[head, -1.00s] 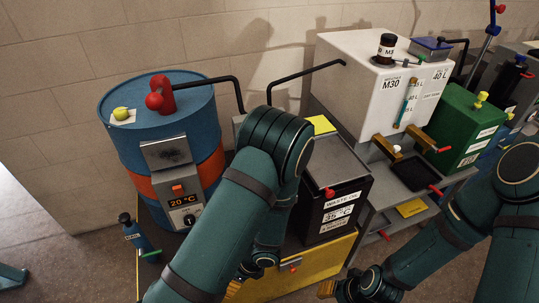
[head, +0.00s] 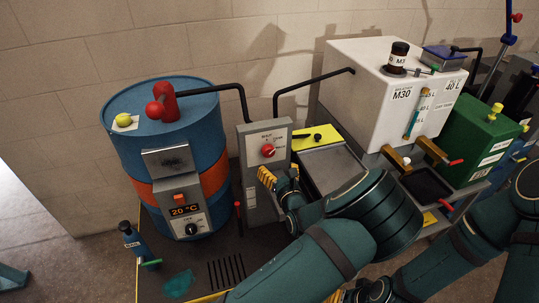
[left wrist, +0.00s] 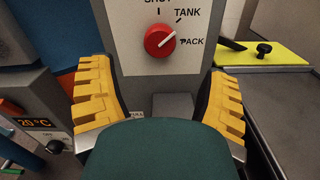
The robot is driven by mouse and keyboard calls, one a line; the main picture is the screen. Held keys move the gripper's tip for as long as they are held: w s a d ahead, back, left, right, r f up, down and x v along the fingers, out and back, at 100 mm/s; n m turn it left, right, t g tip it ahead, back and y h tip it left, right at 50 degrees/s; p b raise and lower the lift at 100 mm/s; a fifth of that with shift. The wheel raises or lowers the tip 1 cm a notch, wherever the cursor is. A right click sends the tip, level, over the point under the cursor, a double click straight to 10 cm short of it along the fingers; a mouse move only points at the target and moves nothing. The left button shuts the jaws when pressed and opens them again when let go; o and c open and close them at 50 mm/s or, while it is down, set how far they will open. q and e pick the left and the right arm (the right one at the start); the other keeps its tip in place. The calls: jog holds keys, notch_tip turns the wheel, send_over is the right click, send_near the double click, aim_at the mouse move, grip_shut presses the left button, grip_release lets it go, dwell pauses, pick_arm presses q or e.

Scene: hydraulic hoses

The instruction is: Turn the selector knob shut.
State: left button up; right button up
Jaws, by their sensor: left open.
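The selector knob (head: 268,150) is a round red knob on the pale plate of a grey upright box (head: 250,190). In the left wrist view the knob (left wrist: 160,41) has a white line pointing up and right, toward TANK. The top label is partly cut off, and PACK is at the right. My left gripper (head: 279,176) is open and empty just below and in front of the knob, its yellow-padded fingers spread to either side in the left wrist view. My right gripper (head: 345,294) is partly cut off at the bottom edge; its jaws are unclear.
A blue drum (head: 165,125) with an orange band stands left of the box. A black pipe (head: 215,88) runs from its red valve to the box. A white M30 tank (head: 370,80) stands to the right. A yellow plate (head: 318,137) lies beside the box.

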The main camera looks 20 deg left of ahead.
aim_at(269, 154)
pick_arm(q)
jog(key=b+x, duration=0.1)
jog(key=x, duration=0.7)
jog(key=shift+s, duration=0.1)
jog(key=c, duration=1.2)
